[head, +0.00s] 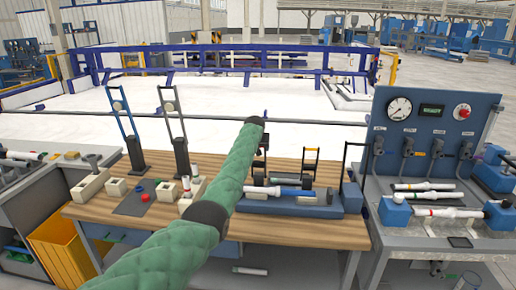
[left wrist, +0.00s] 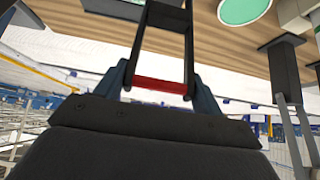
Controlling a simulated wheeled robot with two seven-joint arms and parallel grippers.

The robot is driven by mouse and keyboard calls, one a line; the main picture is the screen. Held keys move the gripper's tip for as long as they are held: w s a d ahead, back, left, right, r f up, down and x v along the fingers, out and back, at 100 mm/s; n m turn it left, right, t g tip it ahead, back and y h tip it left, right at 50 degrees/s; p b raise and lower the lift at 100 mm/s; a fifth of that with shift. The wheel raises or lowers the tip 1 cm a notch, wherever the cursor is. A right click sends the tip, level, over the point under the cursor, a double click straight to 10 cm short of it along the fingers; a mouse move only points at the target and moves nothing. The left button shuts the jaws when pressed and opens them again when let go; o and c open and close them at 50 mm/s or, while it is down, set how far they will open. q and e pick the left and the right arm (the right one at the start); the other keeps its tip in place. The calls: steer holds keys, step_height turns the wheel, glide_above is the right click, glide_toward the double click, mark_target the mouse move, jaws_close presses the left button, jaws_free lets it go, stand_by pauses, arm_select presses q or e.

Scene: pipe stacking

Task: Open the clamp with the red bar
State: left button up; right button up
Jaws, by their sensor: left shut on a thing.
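My left gripper (head: 263,145) is at the end of the green-sleeved arm, above the workbench. In the left wrist view the red bar (left wrist: 161,86) spans the black lever frame of the clamp (left wrist: 160,15). The left gripper (left wrist: 162,95) is shut on the red bar, with a blue-grey finger at each side. In the head view the arm and gripper hide most of this clamp. A second clamp with a yellow-orange bar (head: 310,150) stands upright just right of it. A white and blue pipe (head: 283,191) lies in the blue fixture (head: 322,210) below. My right gripper is not in view.
Two tall levers (head: 175,130) stand on the wooden bench at the left, near white blocks (head: 90,186) and a dark mat with small red and blue pieces. A test panel (head: 430,128) with a gauge stands at the right. Bare bench (head: 280,235) lies in front of the fixture.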

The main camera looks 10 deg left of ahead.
arm_select(q)
steer(key=shift+w+r, duration=0.15)
steer(key=shift+r, duration=0.3)
steer(key=o, duration=1.2)
steer(key=shift+w+f, duration=0.1)
steer(key=shift+f, duration=0.25)
steer(key=shift+s+r, duration=0.2)
steer(key=b+v, duration=0.3)
steer(key=v, duration=0.4)
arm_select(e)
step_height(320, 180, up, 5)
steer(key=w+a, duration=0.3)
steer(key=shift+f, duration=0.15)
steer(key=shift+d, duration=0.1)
